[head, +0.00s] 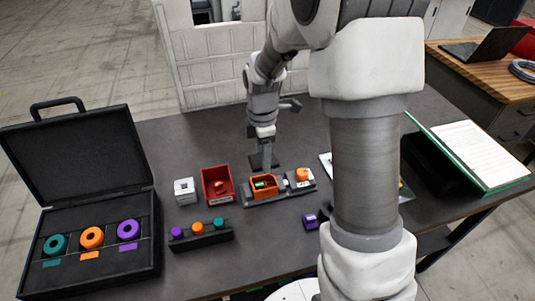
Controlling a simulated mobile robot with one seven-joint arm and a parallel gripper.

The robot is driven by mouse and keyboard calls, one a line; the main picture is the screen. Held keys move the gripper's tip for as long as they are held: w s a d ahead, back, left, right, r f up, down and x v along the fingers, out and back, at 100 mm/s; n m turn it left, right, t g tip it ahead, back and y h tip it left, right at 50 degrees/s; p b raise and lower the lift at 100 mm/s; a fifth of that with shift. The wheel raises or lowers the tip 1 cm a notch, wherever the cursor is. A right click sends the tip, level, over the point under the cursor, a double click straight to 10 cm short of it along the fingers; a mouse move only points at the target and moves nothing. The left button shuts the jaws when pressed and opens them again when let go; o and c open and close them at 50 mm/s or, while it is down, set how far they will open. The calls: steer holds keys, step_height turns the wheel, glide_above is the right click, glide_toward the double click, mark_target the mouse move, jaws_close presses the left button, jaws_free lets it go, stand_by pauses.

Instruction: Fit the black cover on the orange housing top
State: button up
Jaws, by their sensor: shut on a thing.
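The orange housing (250,193) sits on a dark grey fixture (299,190) near the middle of the table. Its top is open and a small green part (262,184) shows inside. My gripper (266,150) points down just behind the housing, on its far side. It is shut on the flat black cover (258,161), which is apart from the housing in the picture. The fingers are small here, and the cover's exact height above the table is hard to tell.
An orange knob (302,174) stands on the fixture's right end. Left are a red bin (217,186) and white block (185,191). A rack (202,237) of coloured knobs lies in front, an open black case (104,278) far left. My arm hides part of the right side.

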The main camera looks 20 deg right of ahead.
steer(key=shift+f+b, duration=1.65)
steer(key=shift+f, duration=0.8)
steer(key=shift+f+b, duration=1)
steer(key=shift+f, duration=0.45)
steer(key=o, duration=1.4)
steer(key=shift+c, duration=1.1)
steer(key=shift+r+p, duration=3.1)
steer(key=shift+r, duration=0.95)
